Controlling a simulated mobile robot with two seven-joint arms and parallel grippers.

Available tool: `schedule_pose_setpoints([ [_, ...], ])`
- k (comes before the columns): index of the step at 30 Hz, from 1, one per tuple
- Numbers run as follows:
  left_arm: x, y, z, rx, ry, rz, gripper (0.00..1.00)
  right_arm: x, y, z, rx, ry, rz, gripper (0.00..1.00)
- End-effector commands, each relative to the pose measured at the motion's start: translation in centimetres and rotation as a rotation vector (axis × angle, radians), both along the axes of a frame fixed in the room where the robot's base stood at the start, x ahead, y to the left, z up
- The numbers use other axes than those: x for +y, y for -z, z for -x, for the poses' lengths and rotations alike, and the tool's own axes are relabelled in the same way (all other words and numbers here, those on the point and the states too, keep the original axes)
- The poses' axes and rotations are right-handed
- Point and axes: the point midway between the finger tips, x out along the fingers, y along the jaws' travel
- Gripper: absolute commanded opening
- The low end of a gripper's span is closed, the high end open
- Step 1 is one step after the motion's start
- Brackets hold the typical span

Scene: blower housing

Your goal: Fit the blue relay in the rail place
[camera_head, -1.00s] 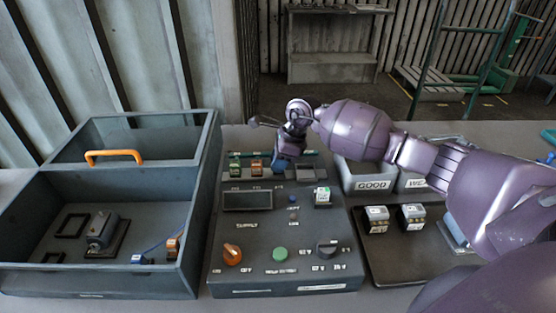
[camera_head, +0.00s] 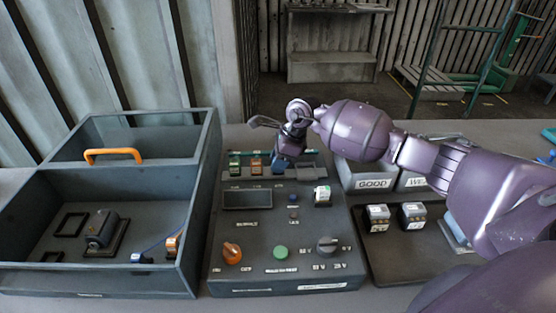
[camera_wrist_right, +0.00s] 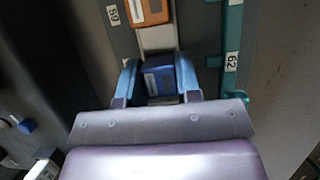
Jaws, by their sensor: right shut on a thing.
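The blue relay (camera_wrist_right: 158,80) sits between the two light-blue fingers of my right gripper (camera_wrist_right: 157,78), which is shut on it. In the head view the right gripper (camera_head: 281,161) is at the back of the grey panel, over the rail row, and mostly hides the blue relay. The metal rail (camera_wrist_right: 157,38) runs up to the relay in the wrist view. An orange relay (camera_wrist_right: 147,10) stands on it, with a small gap to the blue one. I cannot tell whether the blue relay is fully seated. My left gripper is not in view.
A green relay (camera_head: 235,165) stands left of the orange one. The panel (camera_head: 255,271) carries knobs and a green button. A grey box (camera_head: 106,280) stands left. A tray (camera_head: 390,260) with two relays and a GOOD bin (camera_head: 365,174) are right.

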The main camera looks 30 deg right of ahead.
Motion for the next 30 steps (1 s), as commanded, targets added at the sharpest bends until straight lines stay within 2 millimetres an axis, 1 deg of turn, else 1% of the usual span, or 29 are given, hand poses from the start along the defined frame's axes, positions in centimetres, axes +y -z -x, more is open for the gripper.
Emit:
schedule_pose_setpoints([
  [14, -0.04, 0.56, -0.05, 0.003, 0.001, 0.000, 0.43, 0.00, 0.81, -0.01, 0.000, 0.000, 0.000, 0.17],
  [15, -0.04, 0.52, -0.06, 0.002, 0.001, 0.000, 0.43, 0.01, 0.76, -0.01, 0.000, 0.000, 0.000, 0.36],
  [20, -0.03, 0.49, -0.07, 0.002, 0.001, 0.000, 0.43, 0.00, 0.74, -0.01, 0.000, 0.000, 0.000, 0.61],
  [30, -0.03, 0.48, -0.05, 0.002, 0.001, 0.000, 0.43, -0.12, 0.48, 0.04, -0.001, 0.000, 0.000, 0.61],
])
